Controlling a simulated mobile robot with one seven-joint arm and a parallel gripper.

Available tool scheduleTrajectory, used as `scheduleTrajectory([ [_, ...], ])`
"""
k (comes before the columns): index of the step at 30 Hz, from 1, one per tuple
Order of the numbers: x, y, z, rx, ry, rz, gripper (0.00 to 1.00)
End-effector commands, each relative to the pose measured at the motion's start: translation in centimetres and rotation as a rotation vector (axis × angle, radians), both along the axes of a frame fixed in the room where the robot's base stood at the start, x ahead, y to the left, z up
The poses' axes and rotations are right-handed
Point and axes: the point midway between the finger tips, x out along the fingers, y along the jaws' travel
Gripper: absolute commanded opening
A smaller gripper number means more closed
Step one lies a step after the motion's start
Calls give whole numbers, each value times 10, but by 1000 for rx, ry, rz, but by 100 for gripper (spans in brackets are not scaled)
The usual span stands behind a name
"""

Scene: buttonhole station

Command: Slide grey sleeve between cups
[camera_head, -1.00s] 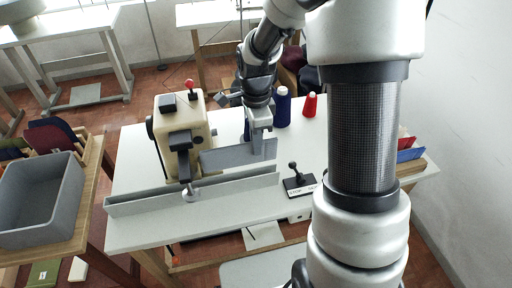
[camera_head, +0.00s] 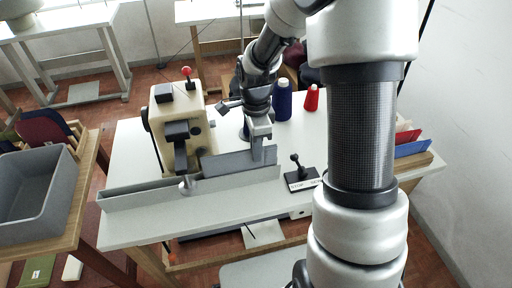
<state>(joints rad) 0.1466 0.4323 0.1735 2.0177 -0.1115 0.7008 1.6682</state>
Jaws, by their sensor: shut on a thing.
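The grey sleeve (camera_head: 228,163) is a flat grey panel held upright over the right part of a long grey trough (camera_head: 135,201). My gripper (camera_head: 261,153) is shut on the sleeve near its right end. The sleeve's lower edge meets or is hidden by the trough; I cannot tell if it touches. The sleeve's left end is close to the right of a small round metal cup (camera_head: 188,184) under the head of the cream sewing machine (camera_head: 173,112). A second cup cannot be made out.
A lever stand (camera_head: 300,177) with a label is right of the trough. A grey bin (camera_head: 40,205) is on the left side table. The white table (camera_head: 270,205) is clear in front.

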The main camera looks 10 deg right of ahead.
Motion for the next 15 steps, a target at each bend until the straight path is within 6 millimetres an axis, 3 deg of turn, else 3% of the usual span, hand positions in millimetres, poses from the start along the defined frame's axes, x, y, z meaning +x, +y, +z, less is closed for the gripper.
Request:
scheduleTrajectory([
  [12, 0, 0, -32, 0, 0, 0, 0],
  [15, 0, 7, -30, 0, -1, 3, 0],
])
